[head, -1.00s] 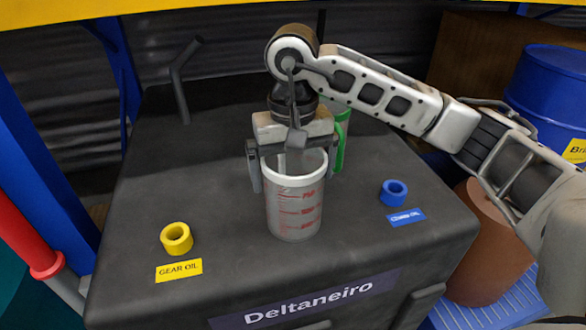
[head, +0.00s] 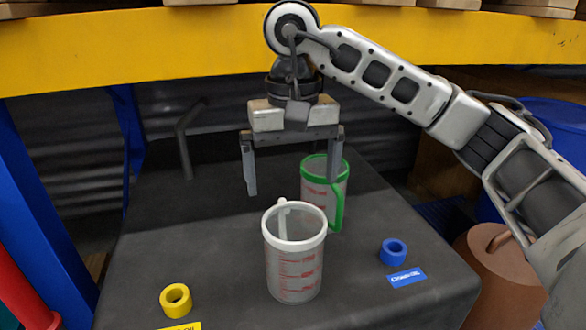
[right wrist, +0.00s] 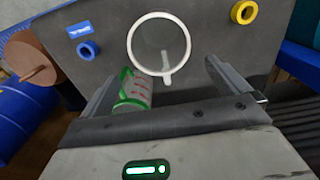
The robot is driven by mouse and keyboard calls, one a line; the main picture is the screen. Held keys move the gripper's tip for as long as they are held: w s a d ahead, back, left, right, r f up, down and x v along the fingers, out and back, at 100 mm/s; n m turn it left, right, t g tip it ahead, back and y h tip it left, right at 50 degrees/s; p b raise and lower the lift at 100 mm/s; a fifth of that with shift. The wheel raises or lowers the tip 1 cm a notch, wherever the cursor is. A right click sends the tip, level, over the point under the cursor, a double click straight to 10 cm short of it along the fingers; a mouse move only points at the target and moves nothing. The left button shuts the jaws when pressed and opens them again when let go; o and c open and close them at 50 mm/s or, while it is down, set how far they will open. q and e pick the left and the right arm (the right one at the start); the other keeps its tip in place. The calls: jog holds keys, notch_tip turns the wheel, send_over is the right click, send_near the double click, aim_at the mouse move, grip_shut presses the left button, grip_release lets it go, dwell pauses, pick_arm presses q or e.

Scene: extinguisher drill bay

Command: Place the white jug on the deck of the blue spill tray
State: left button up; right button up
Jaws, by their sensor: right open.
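The white jug (head: 295,270), clear-walled with a white rim, a white handle and red marks, stands upright on the black cabinet top. My right gripper (head: 292,187) is open and empty, above and behind the jug's rim in the head view. In the right wrist view the white jug's round mouth (right wrist: 150,42) shows ahead, between and beyond the spread fingers (right wrist: 161,68). A dark blue ribbed surface (head: 440,213), which looks like part of the spill tray, shows low behind the cabinet's right side; most of it is hidden. My left gripper is not in view.
A green-rimmed jug (head: 318,192) stands close behind the white jug. A yellow ring (head: 162,300) and a blue ring (head: 382,251) lie on the cabinet top (head: 215,235). A brown can (head: 500,275) and blue drum (head: 565,125) stand at right. A yellow beam (head: 150,45) crosses above.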

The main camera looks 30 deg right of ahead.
jog(key=s+r+t, duration=0.2)
jog(key=s+t, duration=0.1)
jog(key=s, duration=0.1)
jog(key=t+h+b, duration=0.1)
send_near(290, 214)
notch_tip(290, 214, down, 5)
jog(key=s, duration=0.1)
jog(key=shift+a+x, duration=0.2)
jog(key=shift+x, duration=1.2)
jog(key=shift+a+x, duration=0.15)
jog(key=shift+x, duration=1.2)
jog(key=shift+s, duration=0.15)
jog(key=c, duration=1.2)
jog(key=shift+o, duration=0.2)
jog(key=shift+s+a+r+t, duration=0.1)
jog(key=shift+r+t, duration=0.05)
jog(key=shift+r, duration=0.75)
jog(key=shift+s+a+r+t, duration=0.1)
jog(key=shift+r+t, duration=0.05)
jog(key=shift+r, duration=0.8)
jog(key=s+a+r, duration=0.2)
jog(key=s+r, duration=0.2)
jog(key=s, duration=0.2)
jog(key=s+a+r, duration=0.3)
jog(key=s+r, duration=0.2)
jog(key=s, duration=0.1)
jog(key=shift+s+a, duration=0.2)
jog(key=shift+a, duration=0.05)
